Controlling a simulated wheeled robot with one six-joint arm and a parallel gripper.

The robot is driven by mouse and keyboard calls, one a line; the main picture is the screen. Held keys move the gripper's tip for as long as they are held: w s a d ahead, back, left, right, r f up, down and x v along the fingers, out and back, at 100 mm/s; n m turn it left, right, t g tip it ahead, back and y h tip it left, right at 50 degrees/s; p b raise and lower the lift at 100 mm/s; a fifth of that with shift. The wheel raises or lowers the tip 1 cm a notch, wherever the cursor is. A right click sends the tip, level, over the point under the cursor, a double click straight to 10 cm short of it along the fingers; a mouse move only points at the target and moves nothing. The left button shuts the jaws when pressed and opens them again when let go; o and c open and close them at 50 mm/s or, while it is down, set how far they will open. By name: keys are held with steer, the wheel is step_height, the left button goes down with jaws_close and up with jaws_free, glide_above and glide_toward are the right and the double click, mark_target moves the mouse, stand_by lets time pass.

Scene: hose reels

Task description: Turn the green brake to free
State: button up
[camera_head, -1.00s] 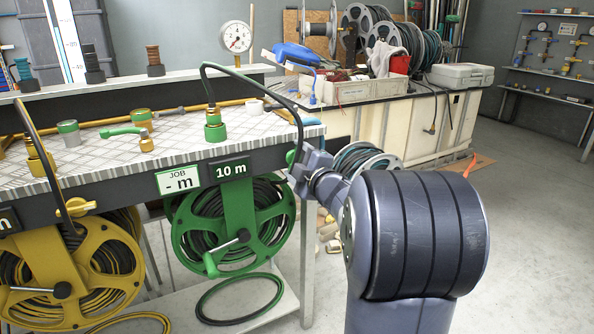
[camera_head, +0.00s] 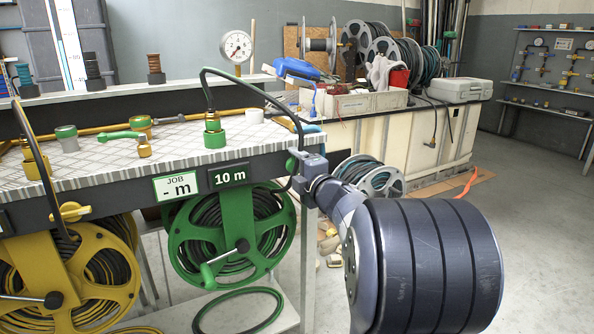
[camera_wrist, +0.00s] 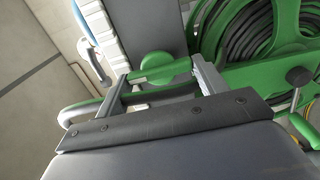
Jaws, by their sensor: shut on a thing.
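The green brake (camera_wrist: 160,70) shows in the wrist view as a green bar with a rounded part, spanning the space between my two fingers. My gripper (camera_wrist: 161,80) is shut on it, with a finger at each end of the bar. In the head view the green brake (camera_head: 291,164) is a small green spot at the right end of the bench front, and my gripper (camera_head: 303,166) is against it, hiding most of it. The green reel (camera_head: 184,236) with dark hose hangs below the bench, left of my gripper. The brake's exact setting is hard to tell.
A black hose (camera_head: 240,76) arches from a green fitting (camera_head: 214,133) on the bench down close beside my gripper. A yellow reel (camera_head: 40,262) with a yellow brake (camera_head: 70,212) stands at left. The floor at right is clear.

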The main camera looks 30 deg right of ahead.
steer(key=o, duration=1)
steer(key=s+p, duration=0.2)
steer(key=s, duration=0.8)
steer(key=shift+s+d, duration=0.2)
steer(key=shift+s, duration=0.2)
steer(key=w+b, duration=0.2)
steer(key=w, duration=0.9)
steer(key=shift+a, duration=0.2)
steer(key=shift+s, duration=0.1)
steer(key=shift+s, duration=0.1)
